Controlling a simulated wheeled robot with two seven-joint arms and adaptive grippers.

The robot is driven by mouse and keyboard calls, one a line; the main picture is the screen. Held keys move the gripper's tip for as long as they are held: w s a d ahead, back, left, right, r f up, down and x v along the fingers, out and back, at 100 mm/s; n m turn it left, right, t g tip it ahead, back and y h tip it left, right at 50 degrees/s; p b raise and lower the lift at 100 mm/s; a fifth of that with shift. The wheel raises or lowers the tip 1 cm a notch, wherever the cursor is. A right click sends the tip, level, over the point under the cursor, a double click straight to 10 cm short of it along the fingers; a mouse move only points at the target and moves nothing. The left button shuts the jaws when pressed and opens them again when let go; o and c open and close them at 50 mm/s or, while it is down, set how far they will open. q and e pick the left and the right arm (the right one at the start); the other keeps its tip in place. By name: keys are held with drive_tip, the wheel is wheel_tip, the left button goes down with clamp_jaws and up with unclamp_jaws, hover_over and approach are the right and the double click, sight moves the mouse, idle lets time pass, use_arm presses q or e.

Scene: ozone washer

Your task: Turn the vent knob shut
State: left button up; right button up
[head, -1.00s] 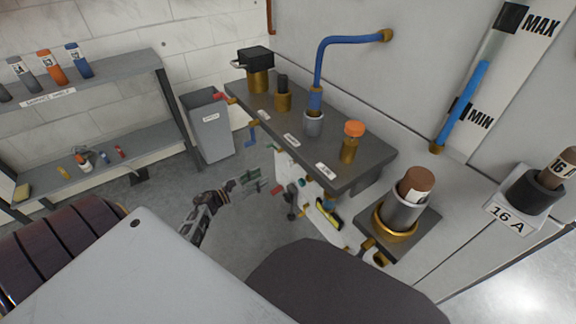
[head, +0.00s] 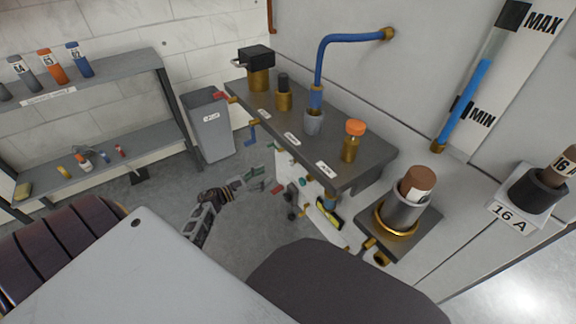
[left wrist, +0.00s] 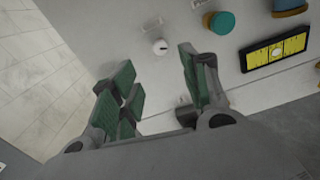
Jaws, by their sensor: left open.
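My left gripper (head: 257,181) is open and empty, beside the white front panel below the grey bench. Its green-padded fingers (left wrist: 155,62) are spread in the left wrist view. Between and beyond them a small round white knob with a dark mark (left wrist: 160,47) sits on the panel, apart from the fingers. A teal round knob (left wrist: 220,22) is further right on the same panel. I cannot read which one is the vent knob. My right gripper is not in view.
The grey bench (head: 372,157) carries pipe fittings, an orange-capped valve (head: 354,138) and a blue pipe (head: 320,62). A yellow-and-black block (left wrist: 276,52) is on the panel. A grey bin (head: 210,132) stands behind. A shelf (head: 110,80) is at left. Floor around the gripper is open.

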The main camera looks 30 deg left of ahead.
sight(289, 163)
use_arm(q)
drive_tip(key=shift+b+x, duration=1.4)
drive_tip(key=shift+x, duration=4.7)
drive_tip(key=shift+c, duration=0.4)
clamp_jaws()
